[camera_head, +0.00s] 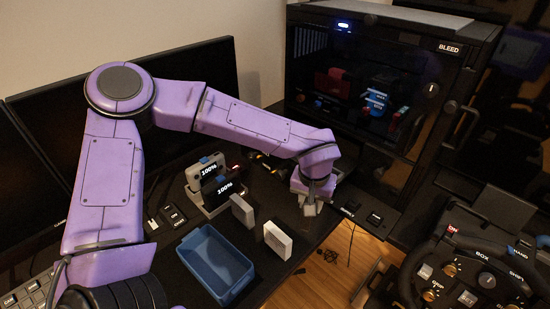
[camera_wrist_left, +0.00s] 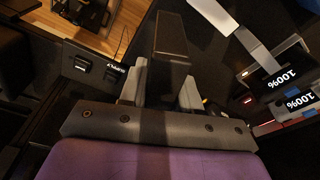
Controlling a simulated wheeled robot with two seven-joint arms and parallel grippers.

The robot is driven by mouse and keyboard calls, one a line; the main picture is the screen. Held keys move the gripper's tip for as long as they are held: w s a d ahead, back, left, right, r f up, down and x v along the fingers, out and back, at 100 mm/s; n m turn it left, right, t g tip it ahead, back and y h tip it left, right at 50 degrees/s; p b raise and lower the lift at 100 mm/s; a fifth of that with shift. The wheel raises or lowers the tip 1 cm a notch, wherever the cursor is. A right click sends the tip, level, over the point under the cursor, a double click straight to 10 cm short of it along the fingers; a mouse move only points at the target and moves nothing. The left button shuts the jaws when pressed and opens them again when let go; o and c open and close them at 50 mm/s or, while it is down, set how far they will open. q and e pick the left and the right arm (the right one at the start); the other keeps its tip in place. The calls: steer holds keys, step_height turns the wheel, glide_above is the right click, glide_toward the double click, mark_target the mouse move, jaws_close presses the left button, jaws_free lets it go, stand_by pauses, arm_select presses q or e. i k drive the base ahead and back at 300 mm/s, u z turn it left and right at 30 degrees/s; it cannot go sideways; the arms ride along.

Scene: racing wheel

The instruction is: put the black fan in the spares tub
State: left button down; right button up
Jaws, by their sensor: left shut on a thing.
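My left gripper (camera_head: 312,207) is low over the dark desk, right of the grey blocks and near the PC case. In the left wrist view its two grey fingers (camera_wrist_left: 162,92) are shut on a dark slab-shaped thing, which I take as the black fan (camera_wrist_left: 171,35). In the head view the fan is not distinguishable against the dark desk. Whether it touches the desk I cannot tell. The blue open tub (camera_head: 215,262), taken as the spares tub, stands at the front of the desk, left of and nearer than the gripper; it looks empty. My right gripper is not in view.
Two light grey blocks (camera_head: 278,240) (camera_head: 243,210) stand between tub and gripper. Behind them are units with 100% displays (camera_head: 208,172). The black PC case (camera_head: 390,105) stands behind right, with a switch panel (camera_head: 365,214) before it. A racing wheel (camera_head: 475,275) is at lower right.

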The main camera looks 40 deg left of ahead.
mark_target(218, 268)
steer(key=u, duration=0.25)
steer(key=k, duration=0.35)
steer(key=u, duration=0.7)
